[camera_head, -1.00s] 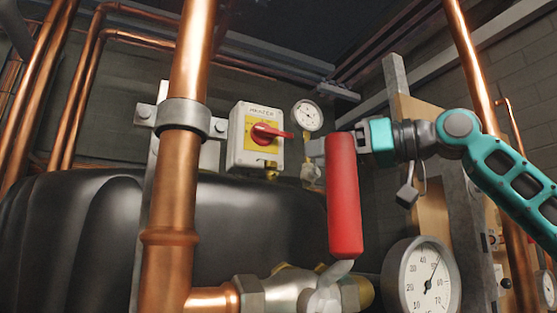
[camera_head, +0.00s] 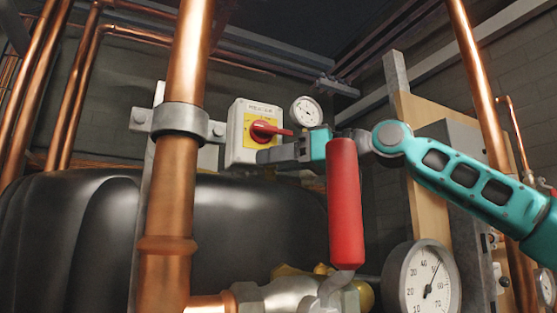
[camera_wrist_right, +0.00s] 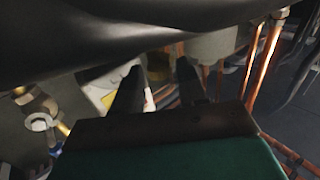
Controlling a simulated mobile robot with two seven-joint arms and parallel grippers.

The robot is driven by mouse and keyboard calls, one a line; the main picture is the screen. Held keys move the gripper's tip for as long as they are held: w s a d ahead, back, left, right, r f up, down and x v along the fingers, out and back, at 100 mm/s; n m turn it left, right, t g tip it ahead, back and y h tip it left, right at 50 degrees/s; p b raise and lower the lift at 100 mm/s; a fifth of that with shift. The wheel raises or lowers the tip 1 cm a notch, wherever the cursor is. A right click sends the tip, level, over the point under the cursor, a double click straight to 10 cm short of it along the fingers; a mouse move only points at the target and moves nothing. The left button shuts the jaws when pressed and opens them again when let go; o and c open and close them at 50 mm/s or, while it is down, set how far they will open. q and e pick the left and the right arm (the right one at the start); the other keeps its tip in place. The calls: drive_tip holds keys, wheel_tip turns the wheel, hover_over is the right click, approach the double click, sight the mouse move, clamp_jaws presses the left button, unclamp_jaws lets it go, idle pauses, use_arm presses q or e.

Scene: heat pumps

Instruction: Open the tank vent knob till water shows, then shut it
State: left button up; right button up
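The black tank (camera_head: 250,215) fills the lower left of the head view; its dark curved side (camera_wrist_right: 120,30) crosses the top of the right wrist view. My right gripper (camera_head: 262,156) is just below the switch box, over the tank's top. It hides the spot where a small brass fitting showed earlier. In the right wrist view its two dark fingers (camera_wrist_right: 160,78) stand apart. A brass-coloured piece (camera_wrist_right: 158,68), possibly the vent knob, shows dimly beyond the gap; I cannot tell whether the fingers touch it. No water is visible. My left gripper is not in view.
A switch box (camera_head: 240,125) with a red rotary handle (camera_head: 268,131) sits just above my gripper. A red lever (camera_head: 344,200) hangs in front of my right wrist. A thick copper pipe (camera_head: 180,80) stands left; gauges (camera_head: 428,285) are at lower right and behind (camera_head: 306,112).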

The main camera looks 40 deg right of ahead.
clamp_jaws()
drive_tip(key=shift+h, duration=0.4)
drive_tip(key=shift+s+a+f+m+t+h+b, duration=0.15)
drive_tip(key=shift+m+t+h+b, duration=0.1)
drive_tip(key=shift+m+h, duration=0.3)
drive_tip(key=shift+w+a+r+m+t+h+b, duration=0.15)
drive_tip(key=shift+m+t+h, duration=0.1)
drive_tip(key=shift+m+h, duration=0.3)
drive_tip(key=m+h, duration=0.1)
drive_tip(key=h, duration=0.1)
drive_tip(key=m+h+b, duration=0.1)
drive_tip(key=h, duration=0.1)
drive_tip(key=m+h+b, duration=0.1)
drive_tip(key=m+h, duration=0.1)
drive_tip(key=shift+a+f+h, duration=0.15)
drive_tip(key=shift+a+h, duration=0.1)
drive_tip(key=shift+h, duration=0.15)
drive_tip(key=shift+a+m+g+h+b, duration=0.1)
drive_tip(key=shift+m+g+h+b, duration=0.25)
drive_tip(key=shift+m+h, duration=0.6)
drive_tip(key=shift+a+m+g+h, duration=0.1)
drive_tip(key=shift+m+g+h, duration=0.7)
drive_tip(key=shift+h, duration=0.95)
drive_tip(key=shift+m, duration=0.35)
